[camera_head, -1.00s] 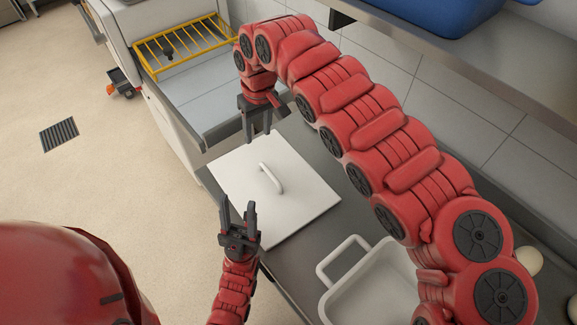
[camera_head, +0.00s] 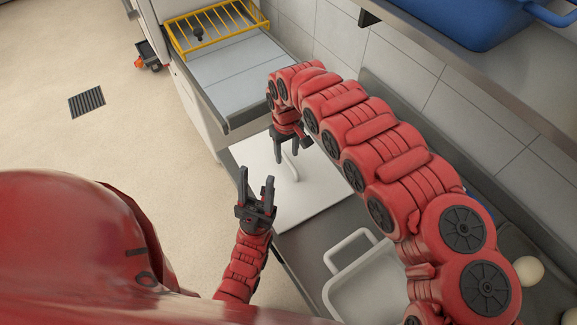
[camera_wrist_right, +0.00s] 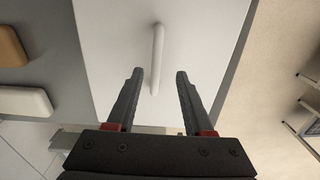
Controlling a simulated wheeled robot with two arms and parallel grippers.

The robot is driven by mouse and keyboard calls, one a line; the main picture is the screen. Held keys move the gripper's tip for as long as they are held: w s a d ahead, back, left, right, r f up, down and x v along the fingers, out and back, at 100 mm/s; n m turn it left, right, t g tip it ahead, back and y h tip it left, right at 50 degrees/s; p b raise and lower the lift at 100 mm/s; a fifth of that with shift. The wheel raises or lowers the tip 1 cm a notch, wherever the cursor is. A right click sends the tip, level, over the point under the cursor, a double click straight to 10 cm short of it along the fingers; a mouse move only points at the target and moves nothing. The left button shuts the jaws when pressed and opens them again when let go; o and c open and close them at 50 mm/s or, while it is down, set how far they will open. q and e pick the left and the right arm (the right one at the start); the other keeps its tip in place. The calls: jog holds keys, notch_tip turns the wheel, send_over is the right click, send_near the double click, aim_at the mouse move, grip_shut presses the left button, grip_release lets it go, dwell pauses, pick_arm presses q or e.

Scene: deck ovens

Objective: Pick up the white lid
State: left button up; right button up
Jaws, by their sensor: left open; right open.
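The white lid (camera_head: 312,202) is a flat square plate lying on the grey counter, with an upright bar handle (camera_head: 291,167) at its middle. My right gripper (camera_head: 284,158) is open over the lid, its fingers pointing down by the handle. In the right wrist view, the lid (camera_wrist_right: 112,45) fills the middle and its handle (camera_wrist_right: 157,50) shows between the two open fingertips (camera_wrist_right: 159,72). I cannot tell how deep the fingers reach around the handle. My left gripper (camera_head: 257,186) is open and empty, by the lid's left edge.
A white container (camera_head: 375,285) with a loop handle stands in front of the lid. An oven surface with a yellow rack (camera_head: 215,28) is behind. A blue bin (camera_head: 450,22) sits on the shelf above right. Pale round items (camera_head: 528,270) lie at the right.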

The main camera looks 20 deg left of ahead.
aim_at(288, 160)
jog(key=shift+f+p, duration=0.35)
notch_tip(288, 160, down, 4)
jog(key=shift+w+r+p, duration=0.1)
jog(key=shift+w+p, duration=0.05)
jog(key=shift+p, duration=0.55)
jog(key=shift+w+d+f, duration=0.1)
jog(key=shift+d+f, duration=0.05)
jog(key=shift+f, duration=0.25)
jog(key=shift+c, duration=0.2)
grip_shut()
dwell(0.3)
